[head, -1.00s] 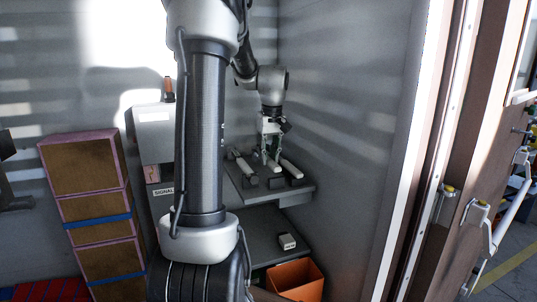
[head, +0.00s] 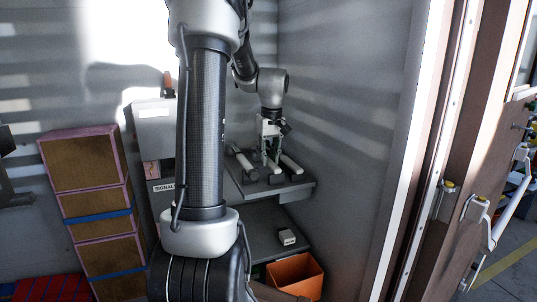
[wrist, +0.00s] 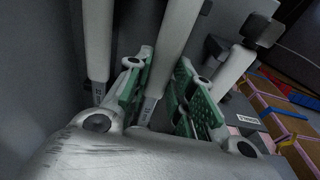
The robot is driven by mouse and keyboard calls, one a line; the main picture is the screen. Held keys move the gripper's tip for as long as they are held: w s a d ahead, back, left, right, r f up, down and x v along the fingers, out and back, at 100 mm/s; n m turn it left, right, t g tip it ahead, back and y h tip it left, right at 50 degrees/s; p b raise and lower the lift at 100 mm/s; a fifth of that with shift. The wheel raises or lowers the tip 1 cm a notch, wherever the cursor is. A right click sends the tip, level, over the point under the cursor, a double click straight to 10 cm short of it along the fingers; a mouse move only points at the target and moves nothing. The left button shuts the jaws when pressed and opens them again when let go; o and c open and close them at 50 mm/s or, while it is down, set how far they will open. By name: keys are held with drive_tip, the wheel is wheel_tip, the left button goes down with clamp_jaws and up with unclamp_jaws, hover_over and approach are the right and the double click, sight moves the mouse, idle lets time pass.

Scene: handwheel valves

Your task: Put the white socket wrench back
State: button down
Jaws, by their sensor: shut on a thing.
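My gripper (head: 270,158) is low over a grey shelf (head: 303,187), among several pale tools. In the wrist view its two green-padded fingers (wrist: 163,78) stand on either side of a white bar-shaped tool (wrist: 167,50), which I take for the white socket wrench, and are shut on it. The tool's far end is partly hidden by the fingers, and I cannot tell if it touches its holder. Similar white tools lie on the left (wrist: 98,38) and on the right (wrist: 232,70), the right one with a dark block at its end.
Dark holder blocks sit on the shelf's front. Below are a lower grey surface with a small white box (head: 287,237) and an orange bin (head: 295,275). A grey cabinet (head: 154,135) and stacked boxes (head: 85,165) stand left. A wall (head: 345,120) is close on the right.

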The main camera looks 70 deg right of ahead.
drive_tip(key=c, duration=0.7)
unclamp_jaws()
drive_tip(key=shift+s+a+r, duration=0.15)
drive_tip(key=shift+r, duration=1.3)
drive_tip(key=shift+s+a+r, duration=0.15)
drive_tip(key=shift+r, duration=1.3)
drive_tip(key=r, duration=0.4)
drive_tip(key=s+r, duration=0.1)
drive_tip(key=r, duration=0.3)
drive_tip(key=a+r, duration=0.1)
drive_tip(key=r, duration=0.3)
drive_tip(key=shift+s, duration=0.15)
